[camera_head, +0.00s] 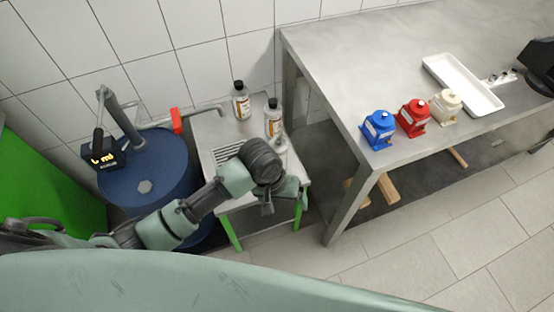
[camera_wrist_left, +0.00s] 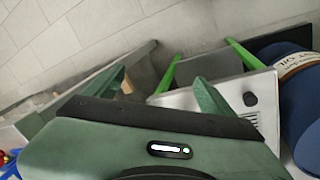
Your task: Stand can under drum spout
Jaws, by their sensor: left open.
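The blue drum (camera_head: 150,172) stands at the left. Its spout (camera_head: 208,109) is a grey pipe with a red handle (camera_head: 176,121), reaching right over a small green-legged stand (camera_head: 207,131). A pale, shiny object (camera_head: 279,150) on the stand may be the can; my wrist partly covers it, so I cannot tell. My left gripper (camera_head: 276,203) is over the stand's front right edge. In the left wrist view the left gripper (camera_wrist_left: 158,92) is open, nothing visible between its fingers, with the stand (camera_wrist_left: 185,98) and drum (camera_wrist_left: 299,110) beyond. My right gripper is not in view.
Two labelled bottles (camera_head: 241,101) (camera_head: 273,118) stand at the back of the stand. A steel bench (camera_head: 340,60) at the right holds blue (camera_head: 379,130), red (camera_head: 413,117) and cream (camera_head: 445,106) containers and a white tray (camera_head: 463,84). Open floor lies in front of the bench.

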